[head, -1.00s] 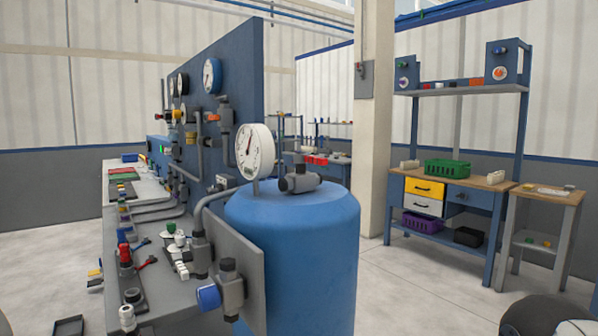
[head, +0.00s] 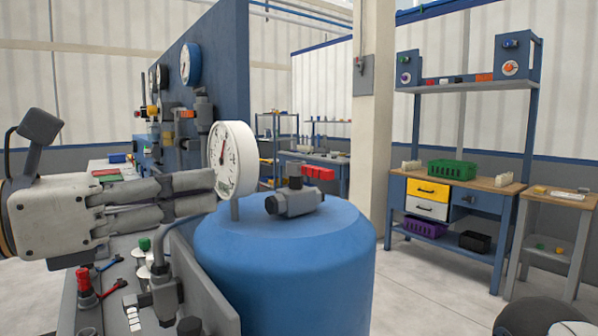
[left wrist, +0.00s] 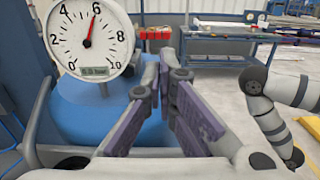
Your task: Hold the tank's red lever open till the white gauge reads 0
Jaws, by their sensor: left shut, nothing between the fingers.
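The blue tank (head: 290,262) stands at the centre of the head view. A grey valve fitting (head: 294,201) sits on its top; I make out no red lever on it. The white gauge (head: 233,160) stands at the tank's left side. My right gripper is not visible.
A bench with valves and a red-capped fitting (head: 85,284) lies below my left arm. A blue panel (head: 222,75) stands behind the gauge. A pillar (head: 372,130) and a workbench (head: 480,178) stand farther back.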

